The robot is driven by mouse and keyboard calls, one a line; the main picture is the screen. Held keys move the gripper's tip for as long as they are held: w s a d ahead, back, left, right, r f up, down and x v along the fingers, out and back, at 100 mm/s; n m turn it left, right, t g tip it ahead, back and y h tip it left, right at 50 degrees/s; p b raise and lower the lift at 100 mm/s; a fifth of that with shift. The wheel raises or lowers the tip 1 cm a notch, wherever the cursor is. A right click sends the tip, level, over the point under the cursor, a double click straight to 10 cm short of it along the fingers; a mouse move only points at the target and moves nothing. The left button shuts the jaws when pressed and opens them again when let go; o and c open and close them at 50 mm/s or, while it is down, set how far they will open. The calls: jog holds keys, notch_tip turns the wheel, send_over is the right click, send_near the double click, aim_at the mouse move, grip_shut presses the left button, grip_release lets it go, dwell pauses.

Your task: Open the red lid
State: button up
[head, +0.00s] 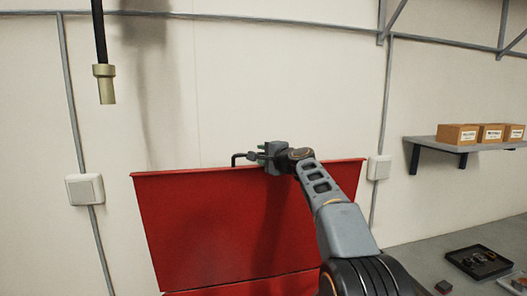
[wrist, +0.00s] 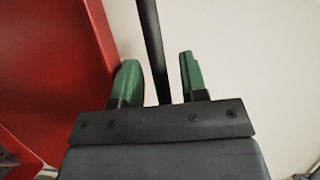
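The red lid (head: 235,225) stands raised and steep against the back wall, its broad face toward the head camera. It fills the left side of the wrist view (wrist: 50,70). A dark bar handle (head: 236,159) sticks out at its top edge. My gripper (head: 259,155) is at that top edge, beside the handle. In the wrist view the handle bar (wrist: 151,40) passes between my two green fingers, with a gap on each side. My gripper is open. My arm covers the lid's right part.
A red edge (head: 240,287) shows below the lid, mostly out of frame. A hose with a brass end (head: 104,85) hangs at upper left. Wall boxes (head: 85,189) flank the lid. A shelf (head: 450,146) with cardboard boxes and a black tray (head: 479,262) are at right.

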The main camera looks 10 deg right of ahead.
jog(key=shift+w+a, duration=0.1)
jog(key=shift+w, duration=0.05)
grip_shut()
dwell(0.4)
